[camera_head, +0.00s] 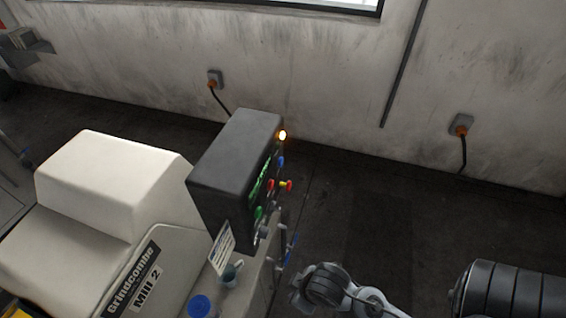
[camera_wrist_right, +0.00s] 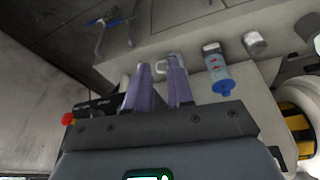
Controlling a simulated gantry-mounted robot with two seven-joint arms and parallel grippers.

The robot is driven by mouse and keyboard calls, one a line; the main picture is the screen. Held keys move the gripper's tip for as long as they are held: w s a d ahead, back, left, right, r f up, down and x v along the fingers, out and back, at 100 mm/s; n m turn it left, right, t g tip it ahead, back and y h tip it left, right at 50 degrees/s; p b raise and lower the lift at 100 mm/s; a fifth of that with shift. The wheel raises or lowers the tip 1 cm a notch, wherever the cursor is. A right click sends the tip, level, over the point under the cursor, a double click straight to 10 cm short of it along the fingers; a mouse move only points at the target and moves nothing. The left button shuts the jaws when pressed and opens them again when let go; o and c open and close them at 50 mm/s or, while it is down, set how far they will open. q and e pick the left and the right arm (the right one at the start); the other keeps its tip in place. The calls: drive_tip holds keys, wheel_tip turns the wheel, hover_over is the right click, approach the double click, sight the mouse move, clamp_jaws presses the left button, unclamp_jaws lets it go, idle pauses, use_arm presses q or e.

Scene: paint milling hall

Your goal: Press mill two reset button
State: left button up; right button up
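Mill 2 (camera_head: 125,225) is a cream machine labelled "Grindcombe Mill 2" at the left of the head view. The panel is seen very obliquely and I cannot read which is reset. My right gripper (camera_wrist_right: 158,64) has two purple fingers apart with nothing gripped. In the head view my right arm is below and right of the box. My left gripper is out of view.
A mug (camera_head: 232,274) and a blue-capped bottle (camera_head: 199,306) stand on the mill's ledge below the box; the bottle also shows in the right wrist view (camera_wrist_right: 217,70). A paper card (camera_head: 221,248) leans by the box. Dark floor (camera_head: 385,225) lies clear to the right.

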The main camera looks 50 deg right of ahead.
clamp_jaws()
idle(1.4)
